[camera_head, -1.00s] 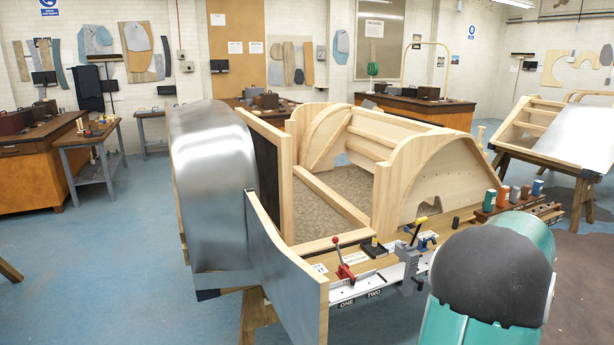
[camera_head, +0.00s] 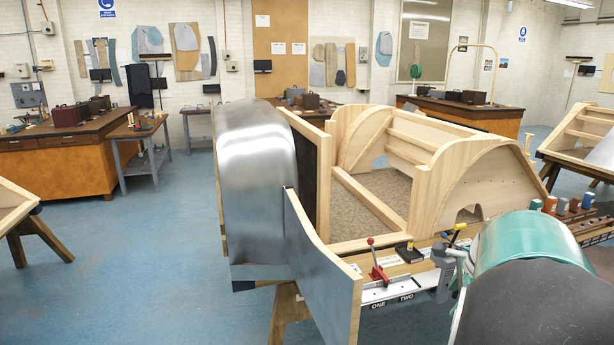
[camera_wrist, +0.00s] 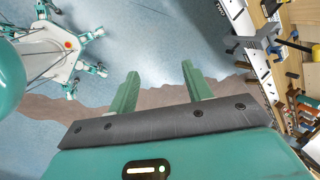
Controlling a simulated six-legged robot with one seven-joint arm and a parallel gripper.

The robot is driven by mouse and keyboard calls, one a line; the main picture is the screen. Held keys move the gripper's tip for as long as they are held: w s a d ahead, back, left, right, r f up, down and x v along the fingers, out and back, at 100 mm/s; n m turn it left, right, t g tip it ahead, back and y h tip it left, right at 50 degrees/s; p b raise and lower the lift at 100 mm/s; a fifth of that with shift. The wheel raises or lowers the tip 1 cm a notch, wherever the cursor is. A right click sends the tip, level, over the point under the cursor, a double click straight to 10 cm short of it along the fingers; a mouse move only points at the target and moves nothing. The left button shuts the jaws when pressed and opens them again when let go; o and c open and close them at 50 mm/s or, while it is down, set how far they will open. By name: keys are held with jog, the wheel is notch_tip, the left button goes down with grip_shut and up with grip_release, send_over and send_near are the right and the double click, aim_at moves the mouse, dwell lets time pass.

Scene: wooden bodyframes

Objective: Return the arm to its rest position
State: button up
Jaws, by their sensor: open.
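My gripper (camera_wrist: 158,92) shows in the wrist view with its two green fingers apart and nothing between them. In the head view a teal and dark grey link of my arm fills the lower right; my gripper is not visible there.
A wooden bodyframe (camera_head: 360,197) with metal panels stands ahead. Its front shelf carries a red-handled clamp (camera_head: 376,264) and several coloured containers (camera_head: 562,206). Workbenches (camera_head: 70,160) line the back left. Blue floor (camera_head: 130,260) is open at the left.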

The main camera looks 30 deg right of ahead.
jog(key=w+a+r+n, duration=0.2)
jog(key=a+n, duration=0.5)
jog(key=a, duration=0.5)
jog(key=w+a+r+n, duration=0.25)
jog(key=a+n, duration=0.35)
jog(key=a, duration=0.6)
jog(key=s+a+n+t, duration=0.1)
jog(key=s+a+n, duration=0.3)
jog(key=a+n, duration=0.2)
jog(key=s+a+n+y, duration=0.1)
jog(key=s+a+n, duration=0.3)
jog(key=a+n, duration=0.3)
jog(key=a+f, duration=0.1)
jog(key=a, duration=0.1)
jog(key=shift+s+a+t, duration=0.3)
jog(key=shift+a+t, duration=0.1)
